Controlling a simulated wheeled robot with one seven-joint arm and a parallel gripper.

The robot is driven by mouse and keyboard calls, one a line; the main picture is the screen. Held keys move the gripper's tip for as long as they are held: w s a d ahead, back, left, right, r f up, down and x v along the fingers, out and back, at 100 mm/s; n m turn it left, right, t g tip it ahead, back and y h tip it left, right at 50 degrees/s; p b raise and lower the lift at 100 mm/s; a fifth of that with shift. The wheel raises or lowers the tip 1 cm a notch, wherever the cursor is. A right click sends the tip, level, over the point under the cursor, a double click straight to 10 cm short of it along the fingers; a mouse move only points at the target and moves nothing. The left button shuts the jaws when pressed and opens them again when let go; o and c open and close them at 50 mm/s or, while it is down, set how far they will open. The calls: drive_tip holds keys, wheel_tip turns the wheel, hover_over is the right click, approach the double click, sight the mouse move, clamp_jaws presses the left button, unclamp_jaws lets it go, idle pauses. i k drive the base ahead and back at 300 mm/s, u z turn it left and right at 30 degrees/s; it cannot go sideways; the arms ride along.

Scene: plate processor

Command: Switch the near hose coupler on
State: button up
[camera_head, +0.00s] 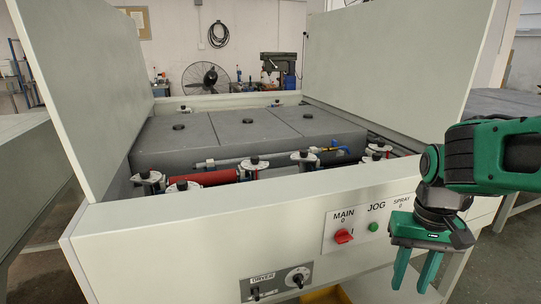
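A thin grey pipe (272,157) runs across the front of the plate processor's inside, before the dark grey covers. At its right end is a fitting with a blue lever-like part (337,149) and a small yellow part beside it. My green gripper (415,280) hangs at the right, in front of the machine's front panel, fingers pointing down. Its fingers are apart with nothing between them.
The front panel carries a red MAIN knob (343,236), a green JOG button (374,227) and a dryer dial (299,278). A raised white lid panel (90,90) stands at left, another (400,65) at right. Black knobs and a red roller (205,178) crowd the front opening.

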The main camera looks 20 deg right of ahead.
sight(334, 148)
drive_tip(key=z, duration=2.2)
drive_tip(key=i, duration=1.05)
drive_tip(key=u, duration=2.15)
